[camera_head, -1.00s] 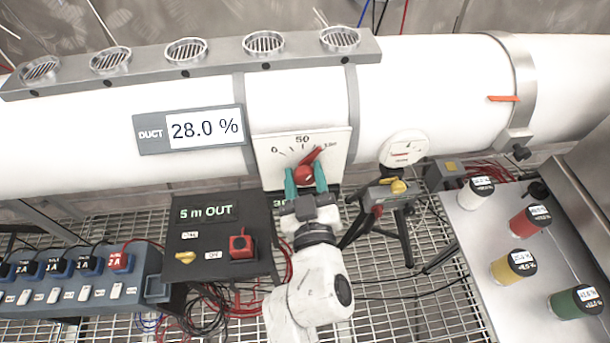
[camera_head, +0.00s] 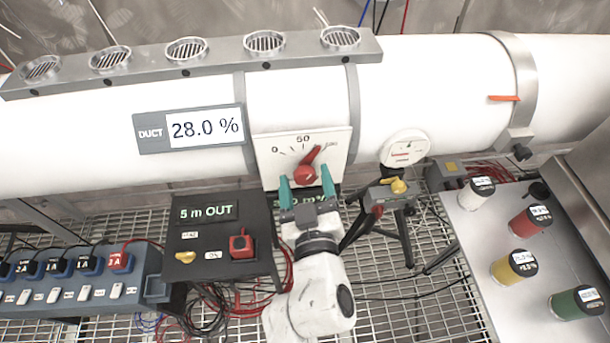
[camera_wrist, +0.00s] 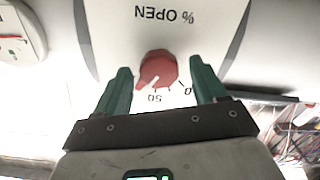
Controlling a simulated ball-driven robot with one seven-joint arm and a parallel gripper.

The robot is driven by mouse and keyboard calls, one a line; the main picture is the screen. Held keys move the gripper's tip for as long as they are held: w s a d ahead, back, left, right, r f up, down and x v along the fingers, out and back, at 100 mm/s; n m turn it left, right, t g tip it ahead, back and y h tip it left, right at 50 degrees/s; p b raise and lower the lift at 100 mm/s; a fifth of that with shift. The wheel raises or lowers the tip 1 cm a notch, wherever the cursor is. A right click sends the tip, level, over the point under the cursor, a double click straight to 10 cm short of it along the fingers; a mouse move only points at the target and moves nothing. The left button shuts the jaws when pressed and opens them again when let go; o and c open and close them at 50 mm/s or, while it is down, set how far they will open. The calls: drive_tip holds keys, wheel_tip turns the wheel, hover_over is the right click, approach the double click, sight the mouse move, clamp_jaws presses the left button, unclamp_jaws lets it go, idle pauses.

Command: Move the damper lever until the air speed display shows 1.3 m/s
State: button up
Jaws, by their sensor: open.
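The damper lever is a red knob with a pointer (camera_head: 305,174), set on a white dial plate (camera_head: 268,152) marked 0 to 100 on the duct. The knob also shows in the wrist view (camera_wrist: 158,67), where the dial is upside down. My gripper (camera_head: 305,176) is open, with a green finger on either side of the knob, apart from it. The air speed display (camera_head: 315,199) sits below the dial.
A duct display (camera_head: 190,129) reads 28.0 %. A round gauge (camera_head: 405,148) and a tripod box with a yellow knob (camera_head: 398,186) stand close right of the dial. A black box reading "5 m OUT" (camera_head: 218,246) is at left. A table (camera_head: 475,225) with coloured canisters is at right.

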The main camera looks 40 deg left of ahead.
drive_tip(key=b+v, duration=0.1)
drive_tip(key=v, duration=0.8)
drive_tip(key=shift+s, duration=0.15)
drive_tip(key=shift+d, duration=0.15)
drive_tip(key=w+d+f+m+g+h, duration=0.1)
drive_tip(key=w+d+f+m+h, duration=0.2)
drive_tip(key=d, duration=0.6)
drive_tip(key=w+d+f+m+h, duration=0.25)
drive_tip(key=d+f+h, duration=0.25)
drive_tip(key=d, duration=0.5)
drive_tip(key=w+d+f+m+g+h, duration=0.1)
drive_tip(key=w+d+f+m+h, duration=0.25)
drive_tip(key=d, duration=0.55)
drive_tip(key=s+d+f+m+g+h, duration=0.1)
drive_tip(key=s+d+f+m+g, duration=0.1)
drive_tip(key=s+d, duration=0.5)
drive_tip(key=s+d+f+m+g+h, duration=0.1)
drive_tip(key=s+d+f+m+g, duration=0.1)
drive_tip(key=s+d+f+g, duration=0.3)
drive_tip(key=s+d+g, duration=0.1)
drive_tip(key=s+d, duration=0.2)
drive_tip(key=s, duration=0.4)
drive_tip(key=shift+s+f+m+g, duration=0.3)
drive_tip(key=shift+s, duration=0.05)
drive_tip(key=shift+h, duration=0.25)
